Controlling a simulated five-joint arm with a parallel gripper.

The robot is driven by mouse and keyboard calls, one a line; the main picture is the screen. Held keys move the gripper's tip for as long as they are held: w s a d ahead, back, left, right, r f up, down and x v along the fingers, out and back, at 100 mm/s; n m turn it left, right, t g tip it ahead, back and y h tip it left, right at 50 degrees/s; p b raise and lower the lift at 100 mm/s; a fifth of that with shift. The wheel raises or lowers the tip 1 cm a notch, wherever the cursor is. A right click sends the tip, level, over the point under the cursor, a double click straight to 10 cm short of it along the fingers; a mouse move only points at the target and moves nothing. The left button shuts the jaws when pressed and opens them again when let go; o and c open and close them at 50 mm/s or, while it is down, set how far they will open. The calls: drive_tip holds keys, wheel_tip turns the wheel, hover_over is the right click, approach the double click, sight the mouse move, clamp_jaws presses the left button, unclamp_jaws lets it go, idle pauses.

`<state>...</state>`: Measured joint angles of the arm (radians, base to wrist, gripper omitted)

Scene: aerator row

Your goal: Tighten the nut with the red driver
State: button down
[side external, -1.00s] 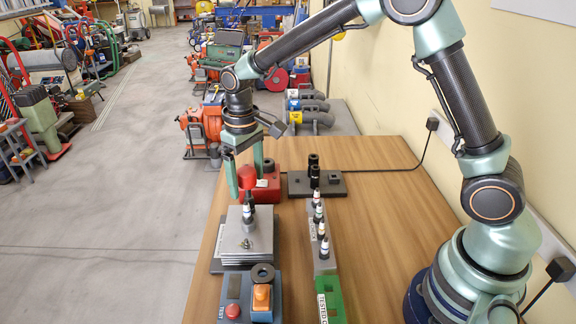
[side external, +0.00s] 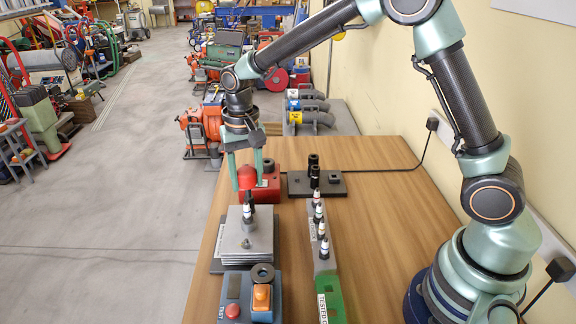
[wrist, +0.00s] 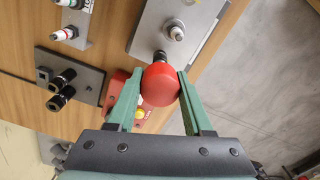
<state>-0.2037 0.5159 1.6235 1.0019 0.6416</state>
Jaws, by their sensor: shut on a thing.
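The red driver (side external: 247,178) has a round red handle and a dark socket end. My gripper (side external: 246,170) is shut on its handle, one green finger on each side. In the wrist view the red driver (wrist: 160,84) sits between the fingertips of my gripper (wrist: 160,86), its dark socket pointing towards the grey plate (wrist: 205,12). A white-tipped fitting (side external: 246,213) stands upright on the plate stack, just below the driver in the side view; it also shows in the wrist view (wrist: 174,28), with metal around its base. I cannot tell whether the socket touches anything.
A red box (side external: 268,193) stands behind the driver. A dark block with black sockets (side external: 333,188) is to its right. A row of white-banded fittings (side external: 318,215) runs alongside, ending at a green block (side external: 329,297). A blue test unit (side external: 232,312) is in front. Bare table lies right.

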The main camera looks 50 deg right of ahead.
drive_tip(key=shift+m, duration=0.5)
drive_tip(key=shift+m, duration=1)
drive_tip(key=shift+n, duration=0.5)
drive_tip(key=c, duration=0.9)
unclamp_jaws()
clamp_jaws()
drive_tip(key=shift+r, duration=2.25)
drive_tip(key=shift+d, duration=0.1)
